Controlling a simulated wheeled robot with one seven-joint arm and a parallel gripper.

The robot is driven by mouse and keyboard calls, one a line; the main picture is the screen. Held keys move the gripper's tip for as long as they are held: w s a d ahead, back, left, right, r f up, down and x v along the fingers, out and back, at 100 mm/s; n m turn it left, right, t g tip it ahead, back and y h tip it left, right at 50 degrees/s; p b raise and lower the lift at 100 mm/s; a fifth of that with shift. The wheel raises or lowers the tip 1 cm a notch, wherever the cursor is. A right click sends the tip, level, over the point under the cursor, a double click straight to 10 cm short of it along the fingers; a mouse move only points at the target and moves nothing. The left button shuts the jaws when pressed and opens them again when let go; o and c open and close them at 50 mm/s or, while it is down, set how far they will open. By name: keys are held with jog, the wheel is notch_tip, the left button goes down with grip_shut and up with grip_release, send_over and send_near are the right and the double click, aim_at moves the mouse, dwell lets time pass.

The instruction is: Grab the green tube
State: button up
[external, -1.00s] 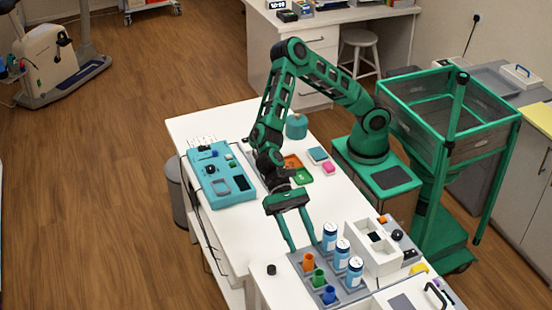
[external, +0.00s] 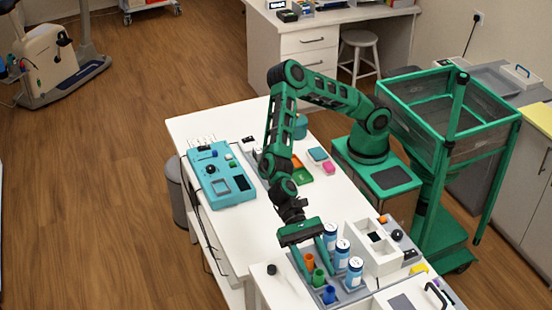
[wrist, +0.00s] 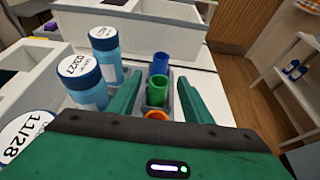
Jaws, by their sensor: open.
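The green tube (external: 319,277) stands upright in a grey rack (external: 352,296), between an orange tube (external: 308,262) and a blue tube (external: 329,294). In the wrist view the green tube (wrist: 157,90) shows its open top between my two fingers. My gripper (external: 318,270) is open above the rack, pointing down, with one finger on each side of the tube row. In the wrist view my gripper (wrist: 160,100) has the blue tube (wrist: 161,64) beyond the green one. The orange tube (wrist: 157,115) is mostly hidden by the gripper body. I cannot tell whether the fingers touch any tube.
A small black knob (external: 271,269) is left of the rack. The table middle (external: 240,235) is clear.

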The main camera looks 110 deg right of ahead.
jog(key=shift+a+f, duration=0.25)
jog(key=shift+a, duration=0.4)
jog(key=shift+c, duration=0.6)
jog(key=c, duration=1)
